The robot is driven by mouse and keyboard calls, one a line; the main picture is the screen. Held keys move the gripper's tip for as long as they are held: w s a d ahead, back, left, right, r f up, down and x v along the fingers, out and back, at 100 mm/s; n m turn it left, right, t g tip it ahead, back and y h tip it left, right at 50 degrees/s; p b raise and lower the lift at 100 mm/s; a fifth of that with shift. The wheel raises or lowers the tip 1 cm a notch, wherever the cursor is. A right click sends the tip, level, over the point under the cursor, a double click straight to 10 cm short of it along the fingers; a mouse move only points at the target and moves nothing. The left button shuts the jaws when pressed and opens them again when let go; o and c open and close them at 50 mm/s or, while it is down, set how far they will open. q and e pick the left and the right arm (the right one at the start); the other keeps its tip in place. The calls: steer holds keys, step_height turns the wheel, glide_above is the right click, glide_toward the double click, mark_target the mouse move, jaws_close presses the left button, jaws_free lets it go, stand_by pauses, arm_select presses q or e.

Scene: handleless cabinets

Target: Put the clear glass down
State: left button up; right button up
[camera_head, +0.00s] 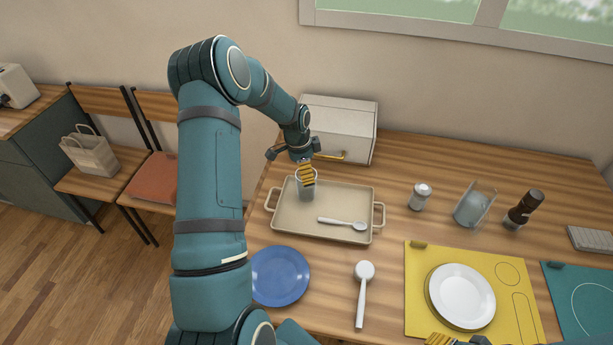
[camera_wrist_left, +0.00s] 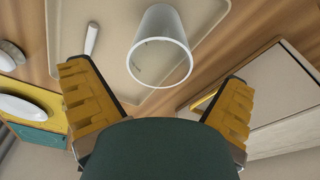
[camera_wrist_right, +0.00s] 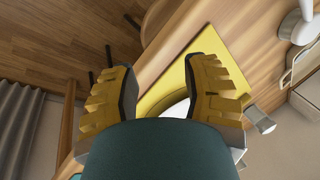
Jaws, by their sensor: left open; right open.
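The clear glass (camera_head: 306,187) stands upright on the beige tray (camera_head: 340,193), near its back left corner. In the left wrist view the glass (camera_wrist_left: 161,46) shows whole on the tray, its round rim towards the camera. My left gripper (camera_head: 304,172) is above and behind the glass in the head view. In its wrist view the fingers (camera_wrist_left: 158,95) are spread wide, with the glass beyond them and apart from both. My right gripper (camera_wrist_right: 165,80) is open and empty, over the yellow mat (camera_head: 418,270) at the bottom of the head view.
A spoon (camera_head: 341,223) lies on the tray. A white bread box (camera_head: 340,125) stands behind it, close to my left gripper. A blue plate (camera_head: 280,276), a white ladle (camera_head: 362,293), a shaker (camera_head: 420,197), a napkin holder (camera_head: 474,205) and a pepper mill (camera_head: 524,208) stand around the tray.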

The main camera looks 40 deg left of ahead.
mark_target(370, 264)
arm_select(q)
step_height(370, 264, up, 7)
steer(key=s+d+f+n+h, duration=0.1)
steer(key=s+d+f+n, duration=0.1)
steer(key=d, duration=0.7)
steer(key=s+d+f+n+h, duration=0.1)
steer(key=s+d+f+n, duration=0.1)
steer(key=s+d+f, duration=0.2)
steer(key=s+d+f+n, duration=0.2)
steer(key=d+f, duration=0.5)
steer(key=d, duration=0.9)
steer(key=shift+s+d+f+t+h+p, duration=0.15)
steer(key=shift+s+t+h+p, duration=0.2)
steer(key=shift+s, duration=0.2)
steer(key=s+d+n, duration=0.1)
steer(key=s, duration=0.1)
steer(key=s+d+f+n, duration=0.1)
steer(key=s+d, duration=0.1)
steer(key=s, duration=0.1)
steer(key=s+d+n, duration=0.1)
steer(key=s+d, duration=0.1)
steer(key=s, duration=0.1)
steer(key=shift+d+f+n, duration=0.15)
steer(key=shift+d+n, duration=0.1)
steer(key=shift+n, duration=0.05)
